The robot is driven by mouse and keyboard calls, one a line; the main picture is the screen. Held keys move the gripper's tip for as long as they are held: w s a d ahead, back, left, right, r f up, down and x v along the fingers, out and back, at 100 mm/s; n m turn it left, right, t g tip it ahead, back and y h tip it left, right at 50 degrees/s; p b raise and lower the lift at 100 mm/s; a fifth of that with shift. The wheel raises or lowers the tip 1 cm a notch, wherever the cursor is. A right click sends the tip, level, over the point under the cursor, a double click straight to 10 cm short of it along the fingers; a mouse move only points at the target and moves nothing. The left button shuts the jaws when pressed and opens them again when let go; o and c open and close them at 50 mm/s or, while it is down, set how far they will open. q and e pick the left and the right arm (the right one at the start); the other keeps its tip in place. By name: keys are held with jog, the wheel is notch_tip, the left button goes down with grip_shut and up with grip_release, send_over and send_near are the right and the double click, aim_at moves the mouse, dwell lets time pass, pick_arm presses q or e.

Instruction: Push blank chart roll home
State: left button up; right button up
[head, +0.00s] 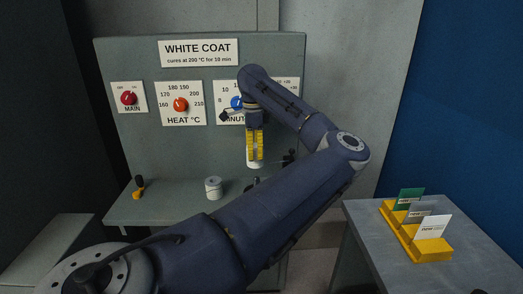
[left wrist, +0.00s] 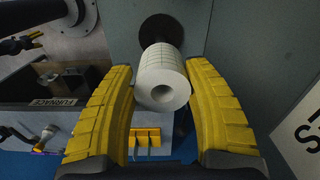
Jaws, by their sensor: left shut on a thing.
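The blank chart roll (left wrist: 160,78) is a white cylinder with faint lines and a hole in its near end. In the left wrist view it sits between the yellow fingers of my left gripper (left wrist: 163,75), which is shut on it. Behind the roll is a dark round part (left wrist: 160,28) on the grey panel; I cannot tell how far apart the two are. In the head view my left gripper (head: 255,160) points down in front of the panel, with the white roll (head: 254,165) showing at its fingertips. My right gripper is not in view.
The grey panel (head: 150,60) carries a red MAIN knob (head: 129,98), an orange heat knob (head: 180,104) and a blue minutes knob (head: 237,103). A white cylinder (head: 213,188) and a yellow-based lever (head: 138,188) stand on the ledge. A yellow card rack (head: 430,246) sits on the right table.

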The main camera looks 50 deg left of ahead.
pick_arm(q)
jog(key=shift+d, duration=0.1)
dwell(0.4)
send_over(255, 178)
jog(key=shift+w+f, duration=0.1)
jog(key=shift+f, duration=2.2)
jog(key=shift+f, duration=3.8)
jog(key=shift+c, duration=0.2)
jog(key=shift+f, duration=0.1)
jog(key=shift+c, duration=0.7)
jog(key=o, duration=1.4)
jog(key=shift+c, duration=0.2)
